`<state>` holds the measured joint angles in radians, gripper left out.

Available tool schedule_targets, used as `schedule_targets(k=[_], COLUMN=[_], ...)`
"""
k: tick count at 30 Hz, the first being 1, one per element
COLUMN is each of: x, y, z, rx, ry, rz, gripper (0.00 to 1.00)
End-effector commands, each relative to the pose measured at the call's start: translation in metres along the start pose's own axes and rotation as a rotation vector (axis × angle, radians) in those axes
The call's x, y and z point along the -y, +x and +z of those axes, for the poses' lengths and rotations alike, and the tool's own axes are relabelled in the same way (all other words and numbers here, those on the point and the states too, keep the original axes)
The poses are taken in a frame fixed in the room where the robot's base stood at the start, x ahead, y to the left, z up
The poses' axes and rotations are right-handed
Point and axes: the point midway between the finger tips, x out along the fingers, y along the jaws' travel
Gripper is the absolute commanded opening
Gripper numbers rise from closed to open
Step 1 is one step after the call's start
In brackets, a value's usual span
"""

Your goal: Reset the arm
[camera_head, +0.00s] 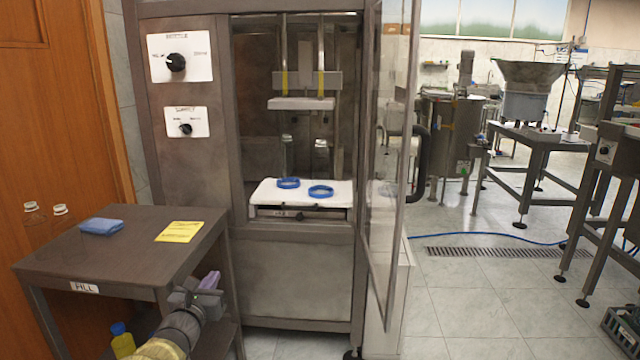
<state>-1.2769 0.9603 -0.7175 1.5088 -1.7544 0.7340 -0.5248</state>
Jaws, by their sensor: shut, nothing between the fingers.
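My arm comes in at the bottom of the view. My gripper (188,297) is shut and empty. It is in front of the side table's right front corner, with the cap feeder machine behind it. A pale purple item (209,281) shows just beyond the gripper; I cannot tell what it is. The cap feeder (296,287) stands behind, its glass door (386,180) swung open to the right. Inside, two blue rings (288,183) (321,191) lie on a white plate (263,194).
A side table (120,236) labelled FILL holds a folded blue cloth (101,226), a yellow note (179,232) and two clear bottles (61,222). A yellow bottle with a blue cap (122,342) is below.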

Motion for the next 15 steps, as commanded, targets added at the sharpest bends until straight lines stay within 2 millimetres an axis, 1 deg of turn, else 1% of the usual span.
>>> schedule_targets(k=[1,3,8,11,14,15], x=[0.000,0.013,0.036,0.055,0.078,0.089], y=[0.000,0.005,0.013,0.018,0.023,0.025], z=[0.000,-0.002,-0.007,-0.011,-0.016,-0.019], rx=[0.000,-0.020,-0.063,-0.092,-0.131,-0.148], ry=[0.000,0.025,0.077,0.117,0.172,0.198], rz=[-0.001,-0.028,-0.079,-0.120,-0.174,-0.200], gripper=[0.00,0.00,0.00,0.00,0.00,0.00])
